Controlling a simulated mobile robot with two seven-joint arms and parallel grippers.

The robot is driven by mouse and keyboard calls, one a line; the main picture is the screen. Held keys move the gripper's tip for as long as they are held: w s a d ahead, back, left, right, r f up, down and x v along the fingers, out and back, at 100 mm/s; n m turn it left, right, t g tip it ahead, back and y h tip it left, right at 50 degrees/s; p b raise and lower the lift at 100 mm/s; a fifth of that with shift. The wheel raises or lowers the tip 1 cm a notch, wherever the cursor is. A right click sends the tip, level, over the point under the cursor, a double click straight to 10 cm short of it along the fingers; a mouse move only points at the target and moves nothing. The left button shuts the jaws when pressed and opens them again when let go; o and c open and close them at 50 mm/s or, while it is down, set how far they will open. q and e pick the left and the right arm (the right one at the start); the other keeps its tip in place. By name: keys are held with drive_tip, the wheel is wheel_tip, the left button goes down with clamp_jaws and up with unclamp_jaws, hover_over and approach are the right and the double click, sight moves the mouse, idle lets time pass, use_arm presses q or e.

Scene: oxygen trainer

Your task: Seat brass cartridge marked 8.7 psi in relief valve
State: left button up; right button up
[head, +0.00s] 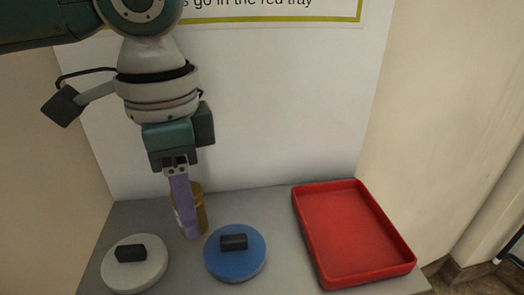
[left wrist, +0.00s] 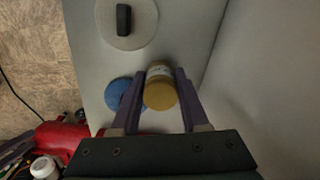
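A brass-coloured cylinder, the cartridge (head: 202,212), is at the back of the grey table, beside my left gripper's purple finger. My left gripper (head: 187,222) points down, and its near finger hides part of the cartridge. In the left wrist view the cartridge (left wrist: 160,95) sits between the two fingers of the left gripper (left wrist: 160,74), which appear to touch both sides. A pale label shows on it, but its marking is not readable. I cannot tell whether its bottom touches the table. I cannot make out a relief valve.
A grey round lid (head: 134,272) and a blue round lid (head: 236,262), each with a black handle, lie at the front of the table (head: 182,275). An empty red tray (head: 350,228) is on the right. A white wall with a sign (head: 262,8) stands behind.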

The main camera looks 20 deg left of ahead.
use_arm(q)
drive_tip(key=o, duration=0.4)
drive_tip(key=shift+r, duration=0.1)
